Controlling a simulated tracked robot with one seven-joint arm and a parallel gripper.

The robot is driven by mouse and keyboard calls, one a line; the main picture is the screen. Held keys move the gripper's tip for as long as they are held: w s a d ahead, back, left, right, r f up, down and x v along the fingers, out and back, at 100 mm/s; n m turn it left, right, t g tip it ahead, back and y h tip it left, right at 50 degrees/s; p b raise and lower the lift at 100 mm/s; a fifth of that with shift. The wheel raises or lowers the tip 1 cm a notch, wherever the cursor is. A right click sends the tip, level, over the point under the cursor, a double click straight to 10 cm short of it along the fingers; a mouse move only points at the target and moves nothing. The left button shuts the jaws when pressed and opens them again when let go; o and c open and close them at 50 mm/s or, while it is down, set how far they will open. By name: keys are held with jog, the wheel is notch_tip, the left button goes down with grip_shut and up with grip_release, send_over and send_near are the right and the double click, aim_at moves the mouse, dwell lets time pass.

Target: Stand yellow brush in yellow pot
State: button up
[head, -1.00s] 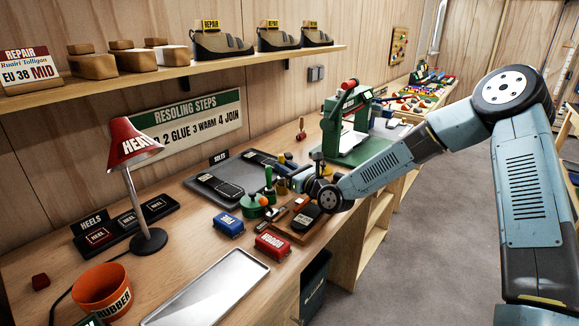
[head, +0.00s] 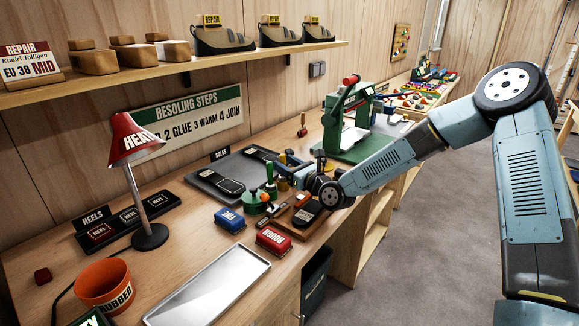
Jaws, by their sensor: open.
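My gripper (head: 288,165) is open over the cluttered middle of the bench, with its fingers pointing left. A small yellow item (head: 283,185) shows just below and beside the fingers. It is too small and too covered to tell whether it is the yellow pot or the yellow brush. I see nothing clearly held between the fingers. A green pot (head: 254,208) stands just left of it, with an upright green handle (head: 270,176) by it. The wrist hides part of the bench behind it.
Close by are a blue box (head: 229,220), a red box (head: 273,240) and a wooden board (head: 291,226) with a dark pad. A dark soles tray (head: 205,178) lies behind left, a green press (head: 350,130) behind right. A metal tray (head: 207,287) in front is empty.

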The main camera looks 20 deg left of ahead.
jog(key=v, duration=1.3)
jog(key=shift+d, duration=0.2)
jog(key=shift+s+d+f, duration=0.1)
jog(key=shift+d, duration=0.05)
